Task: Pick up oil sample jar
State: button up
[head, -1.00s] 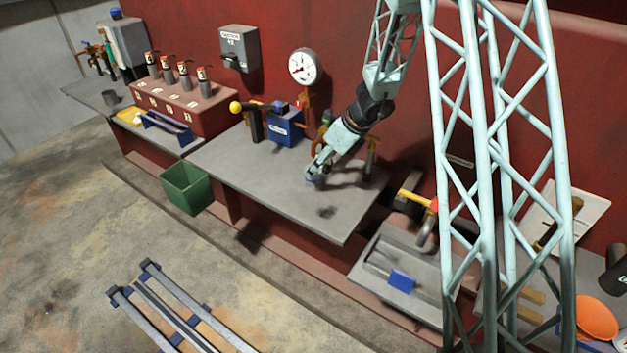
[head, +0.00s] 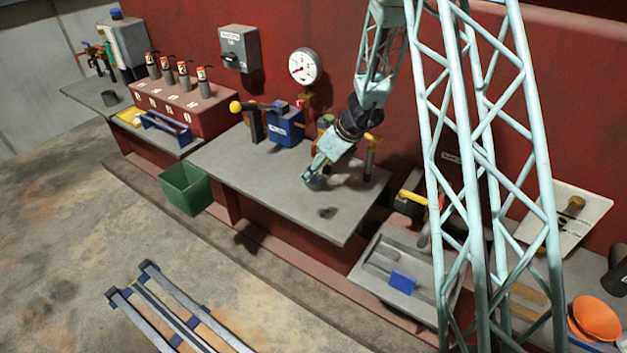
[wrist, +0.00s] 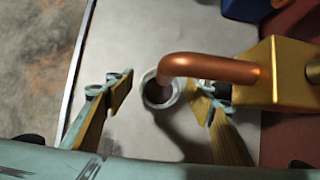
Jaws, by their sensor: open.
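The oil sample jar (wrist: 156,95) is a small round jar with a pale rim and a dark, open mouth, seen from above in the wrist view. It stands on the grey bench top between the two fingers of my gripper (wrist: 161,92). The fingers are apart, one on each side of it, with a gap showing at the left finger; the right side is tighter. A copper spout (wrist: 210,68) from a brass block (wrist: 282,75) curves over the jar and hides part of its rim. In the head view my gripper (head: 309,178) is low over the middle bench and mostly hides the jar.
The brass block and spout sit close beside my right finger. A blue vise-like device (head: 286,128) stands behind on the bench (head: 240,165), below a gauge (head: 305,67). A grey tray (head: 375,278) lies to the right.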

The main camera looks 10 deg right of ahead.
jog(key=shift+c, duration=0.3)
jog(key=c, duration=1)
jog(key=shift+r, duration=0.35)
